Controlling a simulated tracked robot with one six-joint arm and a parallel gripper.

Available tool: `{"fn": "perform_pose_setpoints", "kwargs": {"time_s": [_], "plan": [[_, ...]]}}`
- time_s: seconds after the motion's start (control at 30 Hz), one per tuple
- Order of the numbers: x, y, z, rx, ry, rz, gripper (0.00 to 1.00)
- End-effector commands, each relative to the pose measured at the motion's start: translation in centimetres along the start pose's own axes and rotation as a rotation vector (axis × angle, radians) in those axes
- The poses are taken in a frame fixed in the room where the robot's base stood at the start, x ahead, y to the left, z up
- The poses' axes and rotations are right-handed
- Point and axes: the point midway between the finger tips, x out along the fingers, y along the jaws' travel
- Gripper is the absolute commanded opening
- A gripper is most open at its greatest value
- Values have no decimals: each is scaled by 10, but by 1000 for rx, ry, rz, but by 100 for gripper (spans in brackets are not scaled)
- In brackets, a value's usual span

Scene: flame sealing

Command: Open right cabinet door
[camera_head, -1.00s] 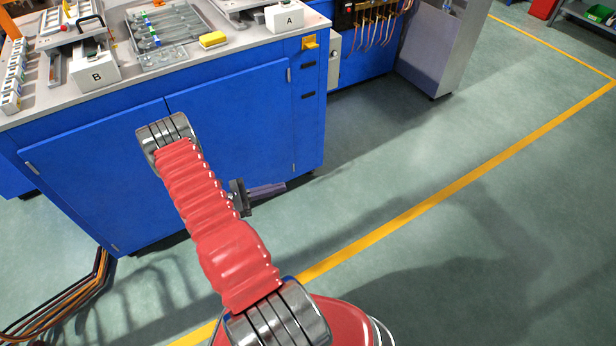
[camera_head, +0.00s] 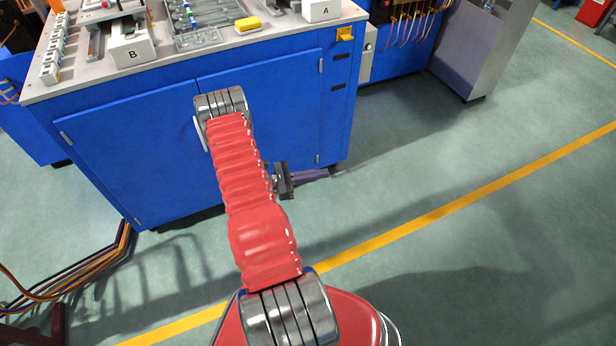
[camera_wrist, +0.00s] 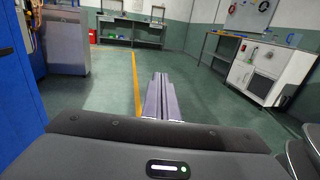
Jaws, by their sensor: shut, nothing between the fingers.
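The right cabinet door (camera_head: 285,110) is a flat blue panel that sits closed in the front of the workbench cabinet. Its hinges are on its right edge. A pale upright handle (camera_head: 199,133) shows near the seam between the doors, partly hidden by my red arm. The left cabinet door (camera_head: 135,145) is also closed. My gripper (camera_head: 312,175) shows low in front of the right door's lower right part, pointing right, apart from the handle. In the wrist view its purple-grey fingers (camera_wrist: 161,98) are together and empty, pointing along the open floor.
The worktop (camera_head: 75,80) carries boxes B (camera_head: 131,50) and A (camera_head: 321,10) and a yellow sponge (camera_head: 248,24). Cables (camera_head: 100,270) lie on the floor at left. A grey cabinet (camera_head: 475,50) stands at back right. The green floor to the right is free.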

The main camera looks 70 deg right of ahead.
Motion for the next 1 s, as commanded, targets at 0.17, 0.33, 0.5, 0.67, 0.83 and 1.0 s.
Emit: {"fn": "perform_pose_setpoints", "kwargs": {"time_s": [0.17, 0.33, 0.5, 0.67, 0.83, 1.0], "plan": [[29, -1, 0, 0, -1, -5, 0], [54, -1, 0, 0, 0, -4, 0], [68, -1, 0, 0, 0, -3, 0], [71, -1, 0, 0, 0, -2, 0], [71, -1, 0, 0, 0, -2, 0], [71, -1, 0, 0, 0, -3, 0]]}}
